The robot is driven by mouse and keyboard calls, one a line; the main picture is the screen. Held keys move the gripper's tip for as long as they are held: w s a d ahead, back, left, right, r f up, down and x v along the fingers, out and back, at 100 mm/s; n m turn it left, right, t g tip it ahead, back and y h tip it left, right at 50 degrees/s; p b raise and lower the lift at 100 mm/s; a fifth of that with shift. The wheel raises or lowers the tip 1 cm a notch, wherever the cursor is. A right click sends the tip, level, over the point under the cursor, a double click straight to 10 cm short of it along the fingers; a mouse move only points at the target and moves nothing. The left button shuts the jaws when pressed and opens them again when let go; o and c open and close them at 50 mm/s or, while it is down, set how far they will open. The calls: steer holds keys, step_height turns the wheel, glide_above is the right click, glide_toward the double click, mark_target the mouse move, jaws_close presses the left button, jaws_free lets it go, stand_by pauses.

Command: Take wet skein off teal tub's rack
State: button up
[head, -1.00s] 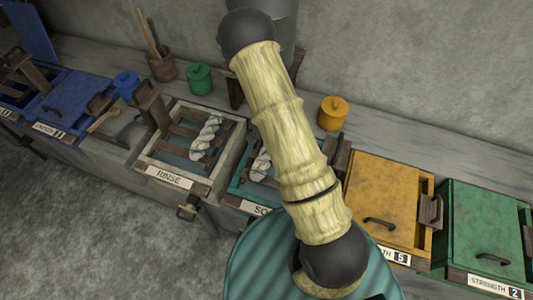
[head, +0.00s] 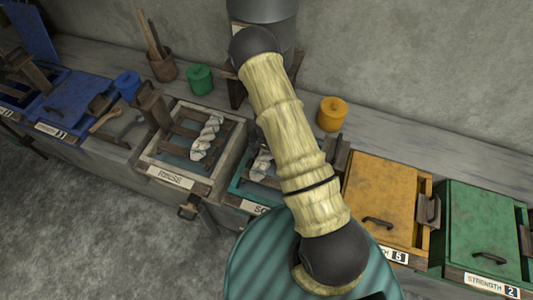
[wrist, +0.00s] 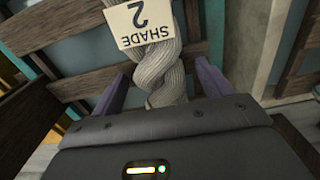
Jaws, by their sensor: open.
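The teal tub (head: 236,188), its label partly covered, stands in the middle of the head view, half hidden by my arm. A pale twisted skein (head: 262,163) lies over its wooden rack. In the wrist view a grey twisted skein (wrist: 152,62) with a "SHADE 2" tag (wrist: 143,22) hangs against wooden rack bars (wrist: 62,48). My gripper (wrist: 163,88) is open, with one purple finger on each side of the skein's lower part. I cannot tell whether the fingers touch it. My gripper is hidden in the head view.
The rinse tub (head: 150,162), left of the teal tub, holds another pale skein (head: 207,137) on its rack. A lidded yellow tub (head: 385,200) and green tub (head: 482,225) stand to the right. An orange pot (head: 332,114) and green pot (head: 199,79) stand behind.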

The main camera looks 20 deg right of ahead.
steer(key=shift+c, duration=0.5)
steer(key=c, duration=1)
steer(key=shift+c, duration=0.2)
steer(key=shift+r, duration=0.15)
steer(key=shift+w+r+b, duration=0.1)
steer(key=shift+r+b, duration=0.2)
steer(key=shift+r, duration=1.2)
steer(key=s+a+b, duration=0.7)
steer(key=s+a, duration=0.3)
steer(key=s, duration=0.4)
steer(key=shift+s+a+r, duration=0.15)
steer(key=shift+s+a, duration=0.15)
steer(key=shift+s, duration=0.05)
